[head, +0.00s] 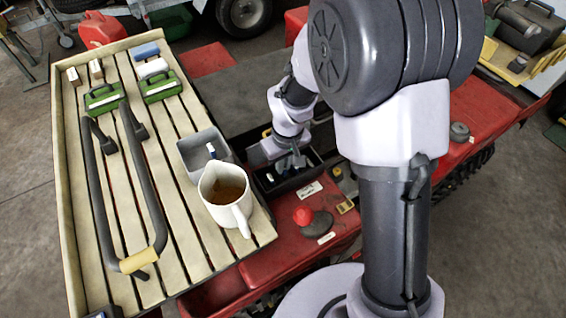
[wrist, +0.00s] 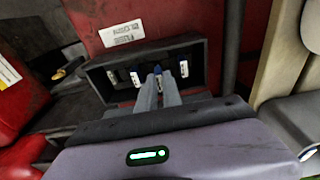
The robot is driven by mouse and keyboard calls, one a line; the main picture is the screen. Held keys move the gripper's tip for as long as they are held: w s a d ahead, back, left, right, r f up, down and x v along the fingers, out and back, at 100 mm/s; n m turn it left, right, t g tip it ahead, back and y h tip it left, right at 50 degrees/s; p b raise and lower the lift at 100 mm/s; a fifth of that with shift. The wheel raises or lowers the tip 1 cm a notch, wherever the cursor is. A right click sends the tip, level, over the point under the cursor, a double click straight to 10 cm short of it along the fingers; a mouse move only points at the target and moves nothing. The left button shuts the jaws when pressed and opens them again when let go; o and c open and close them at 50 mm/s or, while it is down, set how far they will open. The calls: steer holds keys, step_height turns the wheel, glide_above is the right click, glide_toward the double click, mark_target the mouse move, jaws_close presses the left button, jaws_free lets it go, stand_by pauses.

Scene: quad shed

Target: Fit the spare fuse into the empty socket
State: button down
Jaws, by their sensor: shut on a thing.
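The black fuse box (wrist: 203,85) lies ahead of my gripper in the wrist view, with several white fuses with dark or blue tops standing in a row in it. One blue-topped fuse (wrist: 184,69) stands just right of my fingers. My gripper (wrist: 158,80) is shut on a fuse (wrist: 157,70); only its blue top shows between the fingertips. The held fuse is over or in the row; I cannot tell whether it is seated. The socket beneath is hidden by my fingers. In the head view my gripper (head: 291,163) reaches down into the fuse box (head: 312,181).
A white mug (head: 225,192) of brown liquid stands on the slatted rack (head: 180,238), beside a grey tray (head: 190,150) with a small blue-topped item in it. A red knob (head: 303,214) rises from the red bodywork near the fuse box. A labelled red panel (wrist: 110,20) stands behind the box.

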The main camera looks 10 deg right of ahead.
steer(key=shift+f+b, duration=1.1)
steer(key=shift+f, duration=0.25)
steer(key=c, duration=1.4)
jaws_free()
steer(key=shift+c, duration=0.2)
step_height(320, 180, up, 18)
steer(key=s+p, duration=0.2)
steer(key=p, duration=0.5)
steer(key=shift+d+f+p, duration=0.25)
steer(key=shift+d+p, duration=0.1)
steer(key=shift+d, duration=0.05)
